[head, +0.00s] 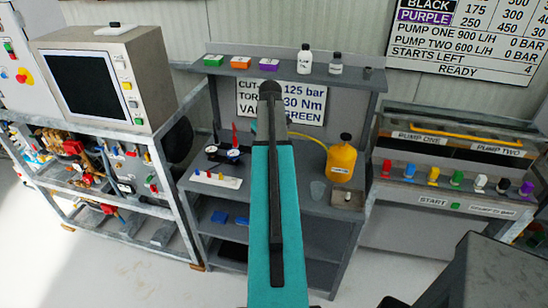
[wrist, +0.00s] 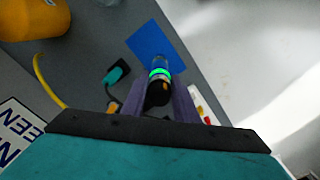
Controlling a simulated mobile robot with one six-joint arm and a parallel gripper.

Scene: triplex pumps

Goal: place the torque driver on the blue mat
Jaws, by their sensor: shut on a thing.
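The blue mat (wrist: 146,41) lies on the grey bench just beyond the driver. The driver's far end overlaps the mat in this view; I cannot tell whether it touches it. In the head view my arm covers the gripper, the driver and the mat.
A teal item with a black cord (wrist: 117,73) lies left of the mat. The bench edge drops to pale floor on the right in the wrist view.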

